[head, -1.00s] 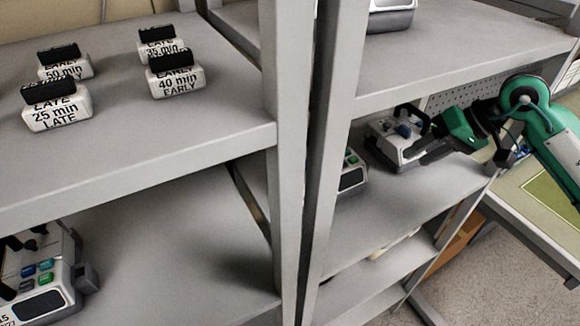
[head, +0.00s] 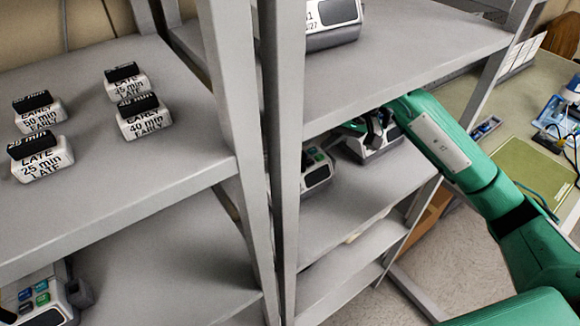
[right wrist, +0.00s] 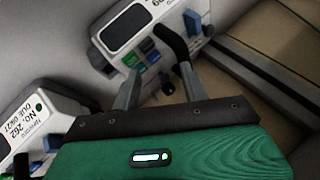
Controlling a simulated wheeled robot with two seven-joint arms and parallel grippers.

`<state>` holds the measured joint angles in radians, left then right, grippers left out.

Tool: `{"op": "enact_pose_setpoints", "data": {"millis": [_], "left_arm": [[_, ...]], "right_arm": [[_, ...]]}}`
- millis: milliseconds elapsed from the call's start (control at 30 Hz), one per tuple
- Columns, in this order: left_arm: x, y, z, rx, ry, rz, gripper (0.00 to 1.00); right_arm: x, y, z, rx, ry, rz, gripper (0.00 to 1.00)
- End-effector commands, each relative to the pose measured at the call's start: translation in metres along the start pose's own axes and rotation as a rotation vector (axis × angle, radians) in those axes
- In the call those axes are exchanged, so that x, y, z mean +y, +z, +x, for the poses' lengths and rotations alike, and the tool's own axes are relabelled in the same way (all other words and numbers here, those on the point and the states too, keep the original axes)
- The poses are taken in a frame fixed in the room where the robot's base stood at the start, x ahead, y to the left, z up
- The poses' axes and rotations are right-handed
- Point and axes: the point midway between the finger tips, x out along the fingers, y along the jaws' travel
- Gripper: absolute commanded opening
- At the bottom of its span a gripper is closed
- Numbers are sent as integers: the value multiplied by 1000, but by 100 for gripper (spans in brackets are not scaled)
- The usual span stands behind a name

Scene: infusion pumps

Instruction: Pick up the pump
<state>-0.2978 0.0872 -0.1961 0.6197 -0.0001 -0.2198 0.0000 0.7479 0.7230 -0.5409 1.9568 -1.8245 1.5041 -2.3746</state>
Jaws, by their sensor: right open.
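A white pump (head: 378,152) with a dark screen stands on the middle shelf of the right rack. My right gripper (head: 372,124) is over its top and hides part of it. In the right wrist view, this pump (right wrist: 113,57) shows its screen, green and blue buttons, a blue knob and a black handle (right wrist: 171,42). The two fingers of my right gripper (right wrist: 158,84) are apart, with their tips close to the handle. I cannot tell whether they touch it. My left gripper is not in view.
Another pump (head: 316,170), labelled No. 262 in the right wrist view (right wrist: 30,117), stands close to the left. A pump (head: 330,22) is on the shelf above, another (head: 45,298) at lower left. Rack posts (head: 282,150) and the upper shelf edge (head: 400,95) bound the space.

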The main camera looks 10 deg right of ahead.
Motion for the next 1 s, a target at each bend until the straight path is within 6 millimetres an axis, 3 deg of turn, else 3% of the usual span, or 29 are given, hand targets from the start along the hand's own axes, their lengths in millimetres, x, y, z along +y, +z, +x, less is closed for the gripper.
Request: {"op": "enact_pose_setpoints", "data": {"millis": [267,567,1000], "left_arm": [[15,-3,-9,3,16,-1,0],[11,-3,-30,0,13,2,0],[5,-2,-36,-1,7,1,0]], "right_arm": [[-12,-6,8,-1,-1,0,45],[-43,-22,33,-3,-2,0,45],[-38,-21,45,-1,0,1,45]]}}
